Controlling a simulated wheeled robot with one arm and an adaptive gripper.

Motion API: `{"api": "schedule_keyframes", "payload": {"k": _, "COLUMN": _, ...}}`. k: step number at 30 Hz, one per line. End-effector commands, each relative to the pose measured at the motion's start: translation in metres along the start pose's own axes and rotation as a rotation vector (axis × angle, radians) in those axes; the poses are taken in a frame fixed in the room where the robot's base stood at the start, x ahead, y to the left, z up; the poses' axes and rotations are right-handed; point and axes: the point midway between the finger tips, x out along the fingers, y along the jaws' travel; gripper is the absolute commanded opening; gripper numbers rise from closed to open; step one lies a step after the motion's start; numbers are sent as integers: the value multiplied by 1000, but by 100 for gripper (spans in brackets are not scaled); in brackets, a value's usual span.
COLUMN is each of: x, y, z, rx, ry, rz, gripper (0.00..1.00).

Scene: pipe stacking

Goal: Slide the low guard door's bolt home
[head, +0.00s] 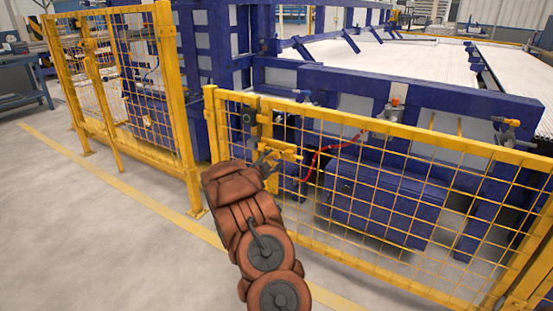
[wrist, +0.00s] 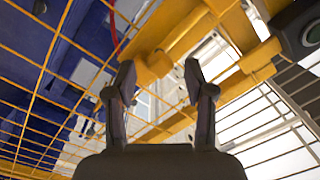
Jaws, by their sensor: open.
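The low guard door (head: 400,190) is a yellow mesh panel in front of the blue machine, and its mesh also fills the left of the wrist view (wrist: 40,70). The door's yellow bolt (head: 284,150) sits near the top at the door's left end. In the wrist view, a yellow block of the bolt (wrist: 150,68) lies ahead, between and just beyond my fingertips. My gripper (head: 268,160) is open and empty, at the bolt's lower left; its spread fingers show in the wrist view (wrist: 160,80). I cannot tell whether the fingers touch the bolt or how far it is slid.
A taller yellow mesh fence (head: 135,90) stands to the left, with a gap before the low door. A red hose (head: 318,158) and a blue box (head: 385,200) are behind the door's mesh. The grey floor (head: 90,220) at the left front is clear.

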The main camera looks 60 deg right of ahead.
Motion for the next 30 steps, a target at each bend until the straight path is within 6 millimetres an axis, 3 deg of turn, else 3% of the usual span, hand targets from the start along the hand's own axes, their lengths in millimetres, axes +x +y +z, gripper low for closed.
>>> {"api": "schedule_keyframes", "payload": {"k": 9, "x": 27, "y": 0, "z": 0, "rx": 0, "ry": 1, "rz": -1, "gripper": 54}}
{"api": "schedule_keyframes", "payload": {"k": 21, "x": 32, "y": 0, "z": 0, "rx": -2, "ry": -1, "rz": 0, "gripper": 54}}
{"api": "schedule_keyframes", "payload": {"k": 30, "x": 31, "y": 0, "z": 0, "rx": -1, "ry": -1, "rz": 0, "gripper": 24}}
